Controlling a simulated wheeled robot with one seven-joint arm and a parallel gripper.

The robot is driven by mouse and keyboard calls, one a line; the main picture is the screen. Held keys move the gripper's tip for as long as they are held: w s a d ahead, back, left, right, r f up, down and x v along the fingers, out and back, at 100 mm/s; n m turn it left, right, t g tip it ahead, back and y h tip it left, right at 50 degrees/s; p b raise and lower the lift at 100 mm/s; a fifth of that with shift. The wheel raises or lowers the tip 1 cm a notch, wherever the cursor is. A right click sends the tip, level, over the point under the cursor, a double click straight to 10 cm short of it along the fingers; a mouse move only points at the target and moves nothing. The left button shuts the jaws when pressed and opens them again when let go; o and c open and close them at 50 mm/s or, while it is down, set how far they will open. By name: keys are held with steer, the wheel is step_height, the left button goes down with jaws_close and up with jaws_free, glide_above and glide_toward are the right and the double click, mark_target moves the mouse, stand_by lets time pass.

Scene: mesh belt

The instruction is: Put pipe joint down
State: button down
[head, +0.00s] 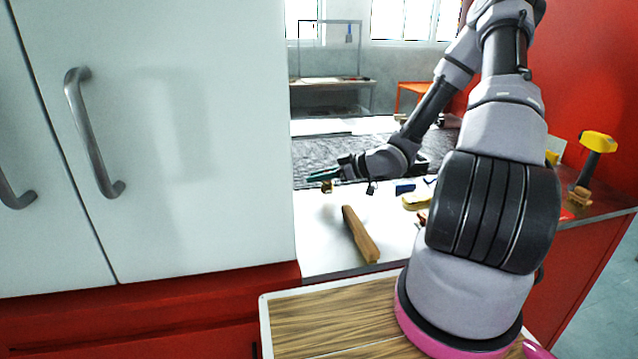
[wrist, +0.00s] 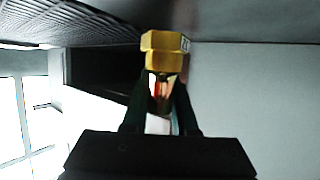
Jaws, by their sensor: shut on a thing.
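The pipe joint (wrist: 166,48) is a brass-coloured hex fitting, seen close up in the wrist view. My gripper (wrist: 160,95) is shut on it, with the dark green fingers on either side of its lower part. In the head view my gripper (head: 325,176) is stretched out to the left over the white worktop, and the small brass pipe joint (head: 327,187) shows at the fingertips. The joint is small there, and I cannot tell whether it touches the worktop.
A wooden block (head: 360,235) lies on the white worktop (head: 315,245). Small items, including a yellow one (head: 416,202), lie near my arm. A yellow-headed hammer (head: 597,143) is at the right. A white cabinet (head: 190,190) stands close on the left. A grey mesh belt (head: 335,149) lies behind.

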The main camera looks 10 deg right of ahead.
steer(key=shift+f, duration=1.05)
steer(key=c, duration=0.7)
jaws_free()
steer(key=shift+f, duration=0.15)
